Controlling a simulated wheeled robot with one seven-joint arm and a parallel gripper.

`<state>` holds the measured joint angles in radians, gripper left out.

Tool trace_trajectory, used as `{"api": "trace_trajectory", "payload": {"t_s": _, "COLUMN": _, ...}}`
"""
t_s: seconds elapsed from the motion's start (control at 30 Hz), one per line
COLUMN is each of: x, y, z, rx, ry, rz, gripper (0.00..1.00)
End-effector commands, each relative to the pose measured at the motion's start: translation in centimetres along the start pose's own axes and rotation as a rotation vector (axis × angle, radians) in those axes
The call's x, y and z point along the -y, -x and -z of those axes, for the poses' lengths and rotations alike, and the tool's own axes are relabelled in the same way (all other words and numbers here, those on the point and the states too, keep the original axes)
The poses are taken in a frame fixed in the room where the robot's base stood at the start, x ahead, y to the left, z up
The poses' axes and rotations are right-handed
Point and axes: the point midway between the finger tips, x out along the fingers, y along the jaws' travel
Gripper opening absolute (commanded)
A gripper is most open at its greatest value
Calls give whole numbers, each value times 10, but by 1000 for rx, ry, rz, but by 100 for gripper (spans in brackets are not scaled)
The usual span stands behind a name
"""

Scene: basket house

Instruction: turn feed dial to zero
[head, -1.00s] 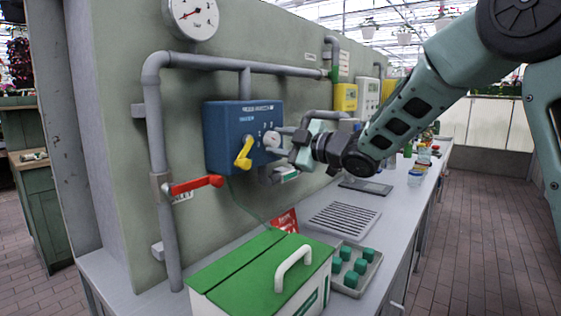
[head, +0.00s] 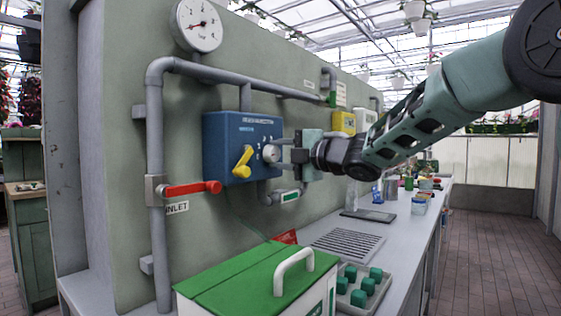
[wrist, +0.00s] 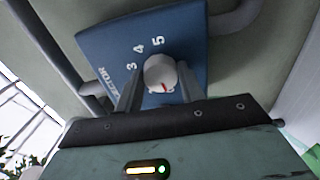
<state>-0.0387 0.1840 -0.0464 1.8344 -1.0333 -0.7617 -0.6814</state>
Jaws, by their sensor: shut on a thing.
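The feed dial is a round pale grey knob (head: 271,153) on the right part of the blue injector box (head: 222,135), which is mounted on the wall. In the wrist view the dial (wrist: 160,72) shows a red pointer mark near its lower edge, with the numbers 3, 4 and 5 printed around its upper left side. A zero mark is not visible. My gripper (head: 284,153) reaches in from the right, its two fingers on either side of the dial. In the wrist view my gripper (wrist: 160,88) is shut on the dial.
A yellow lever (head: 243,163) sits left of the dial on the same box. A red inlet handle (head: 190,188) is on the pipe at left. Below, a green-lidded box (head: 235,275) and a tray of green pots (head: 350,303) stand on the bench.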

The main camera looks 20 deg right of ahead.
Motion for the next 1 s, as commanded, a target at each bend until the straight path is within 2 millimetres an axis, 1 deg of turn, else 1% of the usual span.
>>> {"api": "trace_trajectory", "payload": {"t_s": 0.47, "x": 0, "y": 0, "z": 1, "rx": -2, "ry": 14, "rz": 1, "gripper": 16}}
{"api": "trace_trajectory", "payload": {"t_s": 0.5, "x": 0, "y": 0, "z": 1, "rx": -3, "ry": 14, "rz": 1, "gripper": 47}}
{"api": "trace_trajectory", "payload": {"t_s": 0.53, "x": 0, "y": 0, "z": 1, "rx": -3, "ry": 13, "rz": 1, "gripper": 55}}
{"api": "trace_trajectory", "payload": {"t_s": 0.57, "x": 0, "y": 0, "z": 1, "rx": -2, "ry": 13, "rz": 1, "gripper": 60}}
{"api": "trace_trajectory", "payload": {"t_s": 0.87, "x": 0, "y": 1, "z": 0, "rx": -1, "ry": 12, "rz": 1, "gripper": 60}}
{"api": "trace_trajectory", "payload": {"t_s": 1.0, "x": 0, "y": 13, "z": -1, "rx": 2, "ry": 12, "rz": 0, "gripper": 60}}
